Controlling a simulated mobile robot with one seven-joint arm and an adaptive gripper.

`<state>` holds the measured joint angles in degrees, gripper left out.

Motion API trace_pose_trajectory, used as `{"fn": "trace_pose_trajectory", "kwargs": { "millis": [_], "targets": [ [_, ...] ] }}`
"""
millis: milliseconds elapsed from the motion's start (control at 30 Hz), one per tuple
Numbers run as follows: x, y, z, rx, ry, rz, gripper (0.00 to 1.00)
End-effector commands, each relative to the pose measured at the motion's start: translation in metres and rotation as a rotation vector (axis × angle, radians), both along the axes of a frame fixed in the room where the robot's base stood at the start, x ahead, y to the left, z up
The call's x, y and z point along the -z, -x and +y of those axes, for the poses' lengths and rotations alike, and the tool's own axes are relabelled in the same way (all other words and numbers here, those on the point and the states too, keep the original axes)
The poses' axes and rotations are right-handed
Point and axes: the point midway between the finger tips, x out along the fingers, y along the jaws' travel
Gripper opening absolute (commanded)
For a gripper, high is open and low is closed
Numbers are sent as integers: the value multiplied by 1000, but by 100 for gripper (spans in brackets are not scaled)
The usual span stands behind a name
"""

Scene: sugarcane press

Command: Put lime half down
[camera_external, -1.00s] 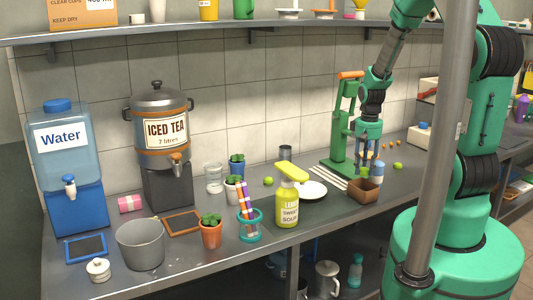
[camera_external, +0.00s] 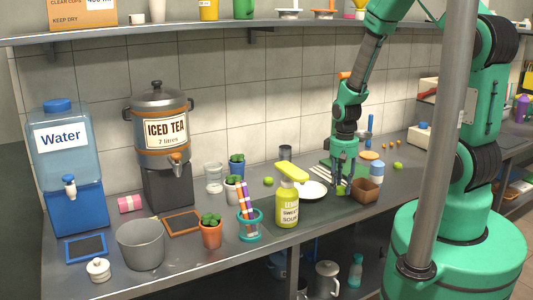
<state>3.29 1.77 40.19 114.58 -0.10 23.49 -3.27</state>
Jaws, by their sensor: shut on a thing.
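My gripper (camera_external: 343,186) points down at the counter, just right of the white plate (camera_external: 312,190). It is shut on a small bright green piece, the lime half (camera_external: 342,189), low between the fingertips. The fingers partly cover it, and I cannot tell whether it touches the surface below.
A brown box (camera_external: 365,190) and a blue-topped container (camera_external: 376,170) stand close on the right. Whole limes (camera_external: 398,166) lie nearby. The dark counter in front of the gripper is clear.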

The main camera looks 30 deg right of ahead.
Motion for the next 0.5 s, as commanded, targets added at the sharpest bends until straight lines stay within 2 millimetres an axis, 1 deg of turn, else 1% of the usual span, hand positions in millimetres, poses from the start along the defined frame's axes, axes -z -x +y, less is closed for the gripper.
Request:
{"fn": "trace_pose_trajectory", "kwargs": {
  "millis": [100, 367, 500],
  "targets": [
    [3, 0, 0, 0, 0, -1, 16],
    [3, 0, 0, 0, 0, -1, 16],
    [3, -4, 0, 1, 0, -1, 16]
  ]
}}
